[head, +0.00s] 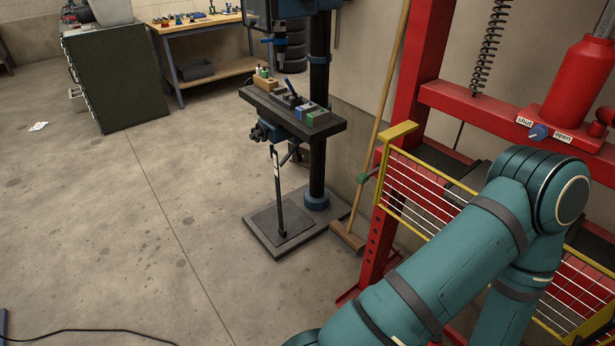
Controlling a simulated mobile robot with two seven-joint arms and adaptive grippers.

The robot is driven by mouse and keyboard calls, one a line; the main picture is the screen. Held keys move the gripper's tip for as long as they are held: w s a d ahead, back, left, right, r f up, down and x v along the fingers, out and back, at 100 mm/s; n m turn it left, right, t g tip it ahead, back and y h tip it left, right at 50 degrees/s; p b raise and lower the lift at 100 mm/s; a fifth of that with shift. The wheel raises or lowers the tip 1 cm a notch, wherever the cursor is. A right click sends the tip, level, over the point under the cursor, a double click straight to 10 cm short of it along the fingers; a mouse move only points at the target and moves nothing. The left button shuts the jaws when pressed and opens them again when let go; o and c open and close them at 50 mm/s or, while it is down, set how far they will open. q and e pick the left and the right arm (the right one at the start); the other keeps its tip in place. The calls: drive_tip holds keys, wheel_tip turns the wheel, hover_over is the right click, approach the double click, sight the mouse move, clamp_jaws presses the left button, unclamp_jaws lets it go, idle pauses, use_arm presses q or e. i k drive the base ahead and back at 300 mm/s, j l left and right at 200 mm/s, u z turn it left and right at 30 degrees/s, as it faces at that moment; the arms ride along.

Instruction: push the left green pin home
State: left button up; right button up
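The left green pin (364,177) shows as a small green piece at the left edge of the yellow-framed mesh guard (402,201), sticking out to the left. A gap between its head and the guard is too small to judge. The guard stands across the red press frame (420,62). My teal arm covers the guard's middle and part of its right side, so any other pin there is hidden. Neither of my grippers is in view; only upper links and an elbow show at the lower right.
A broom (386,100) leans on the wall behind the pin. A drill press (300,115) stands left of it. A red jack (578,85) with a blue knob (538,132) sits at the upper right. The concrete floor (150,220) is mostly clear; a black cable (95,331) lies at lower left.

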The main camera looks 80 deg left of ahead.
sight(363, 178)
drive_tip(key=u, duration=2.25)
